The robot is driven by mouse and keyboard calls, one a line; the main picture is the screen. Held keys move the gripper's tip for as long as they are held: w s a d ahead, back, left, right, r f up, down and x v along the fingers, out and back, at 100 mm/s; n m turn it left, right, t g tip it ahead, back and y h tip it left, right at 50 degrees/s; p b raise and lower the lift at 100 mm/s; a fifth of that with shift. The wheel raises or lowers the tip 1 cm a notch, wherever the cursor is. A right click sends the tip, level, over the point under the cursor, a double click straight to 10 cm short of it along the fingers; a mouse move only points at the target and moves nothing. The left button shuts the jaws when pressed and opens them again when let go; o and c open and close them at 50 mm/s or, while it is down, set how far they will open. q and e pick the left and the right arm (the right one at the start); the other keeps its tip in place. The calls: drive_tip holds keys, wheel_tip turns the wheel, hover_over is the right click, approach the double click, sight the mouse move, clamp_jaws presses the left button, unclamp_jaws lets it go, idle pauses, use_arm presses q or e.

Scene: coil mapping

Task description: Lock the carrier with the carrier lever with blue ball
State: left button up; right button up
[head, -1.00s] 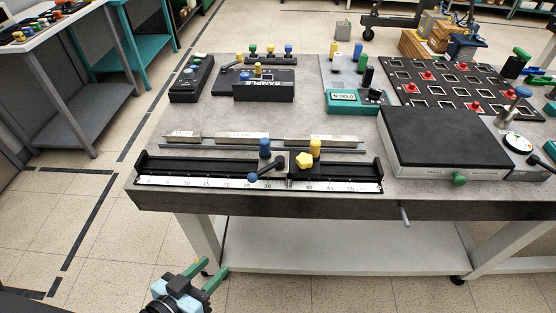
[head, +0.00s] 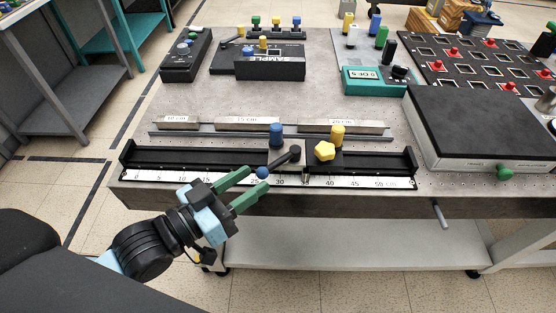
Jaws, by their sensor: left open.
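The carrier (head: 285,158) is a small grey block on a black rail with a white ruler (head: 180,178) along its front, near the 30 mark. A blue knob (head: 277,133) stands on top of it. The carrier lever is a dark bar (head: 280,161) slanting down to the left, with a blue ball (head: 262,172) at its low end. My left gripper (head: 248,186) comes from the lower left with two green fingers. It is open, and its fingertips are close to the blue ball; I cannot tell whether they touch it. My right gripper is not in view.
A black block with a yellow star knob (head: 325,150) and a yellow cylinder (head: 337,133) is right of the carrier. Labelled bars (head: 247,123) lie behind the rail. A black-topped box (head: 475,125) stands at right.

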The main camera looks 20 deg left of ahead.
sight(268, 169)
use_arm(q)
drive_tip(key=x, duration=0.7)
drive_tip(key=shift+w, duration=0.2)
clamp_jaws()
